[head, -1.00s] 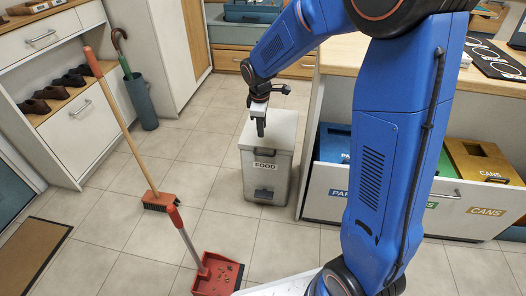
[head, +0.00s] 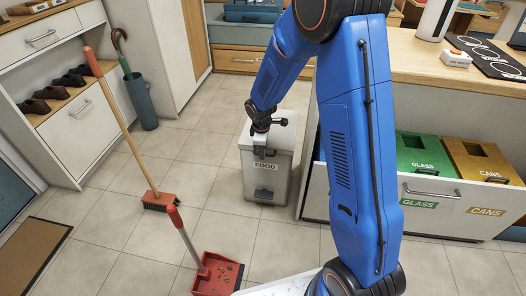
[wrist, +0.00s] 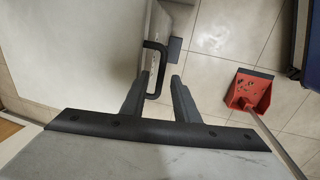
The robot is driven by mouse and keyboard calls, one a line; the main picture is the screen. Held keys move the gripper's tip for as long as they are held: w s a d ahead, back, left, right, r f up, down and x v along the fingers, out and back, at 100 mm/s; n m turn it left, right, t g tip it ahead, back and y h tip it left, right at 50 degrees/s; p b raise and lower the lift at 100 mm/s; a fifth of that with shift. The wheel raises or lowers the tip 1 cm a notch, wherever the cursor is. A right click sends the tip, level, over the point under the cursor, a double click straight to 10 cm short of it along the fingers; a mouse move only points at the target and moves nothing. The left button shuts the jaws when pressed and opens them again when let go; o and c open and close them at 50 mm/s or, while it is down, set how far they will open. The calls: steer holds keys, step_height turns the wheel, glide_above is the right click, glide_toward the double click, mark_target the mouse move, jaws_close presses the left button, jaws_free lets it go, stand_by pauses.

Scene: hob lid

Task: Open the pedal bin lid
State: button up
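The pale grey pedal bin (head: 265,180) with a FOOD label stands on the tiled floor. A dark pedal-like part (head: 263,193) shows low on its front. In the wrist view the bin's pale lid (wrist: 75,50) fills the left, and a black loop handle (wrist: 154,68) sticks out at its front edge. My gripper (head: 261,155) is at the bin's upper front edge. In the wrist view its two fingers (wrist: 159,78) are apart, with the handle at and between their tips. I cannot tell whether they touch it. The gripper hides the handle in the head view. The lid looks closed.
A counter with an open drawer of recycling boxes, green GLASS (head: 425,155) and yellow CANS (head: 480,160), stands right of the bin. A broom (head: 160,200) and a red dustpan (head: 217,275) are at front left.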

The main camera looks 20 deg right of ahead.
steer(key=shift+f, duration=0.25)
jaws_close()
steer(key=shift+w+r, duration=0.1)
steer(key=shift+r, duration=0.1)
